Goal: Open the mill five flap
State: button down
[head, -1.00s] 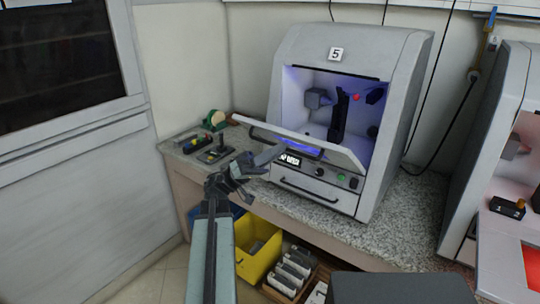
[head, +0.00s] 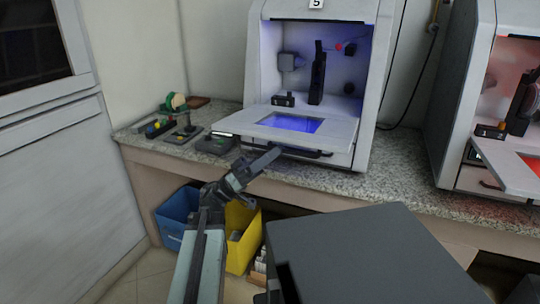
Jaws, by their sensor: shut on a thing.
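The mill five (head: 380,60) is a grey cabinet marked 5 on the bench, with a blue-lit chamber. Its flap (head: 338,130) is folded down and lies about level in front of the opening, with a blue-tinted window (head: 290,122). A dark handle bar (head: 308,153) runs under the flap's front edge. My gripper (head: 274,154) is at the left part of this edge, shut on the flap handle. The exact contact is small and partly hidden by the fingers.
A second mill (head: 455,100) with a red-lit chamber stands at the right, its flap (head: 520,172) also down. Small tools (head: 185,133) lie on the bench at left. Blue (head: 176,215) and yellow (head: 240,238) bins stand below. A dark grey box shape fills the lower right foreground.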

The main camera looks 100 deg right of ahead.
jog(key=shift+d+f, duration=0.25)
jog(key=shift+f, duration=0.1)
jog(key=c, duration=1.5)
grip_release()
jog(key=shift+s+d, duration=0.15)
jog(key=b+v, duration=0.5)
jog(key=v, duration=0.3)
jog(key=shift+b, duration=0.3)
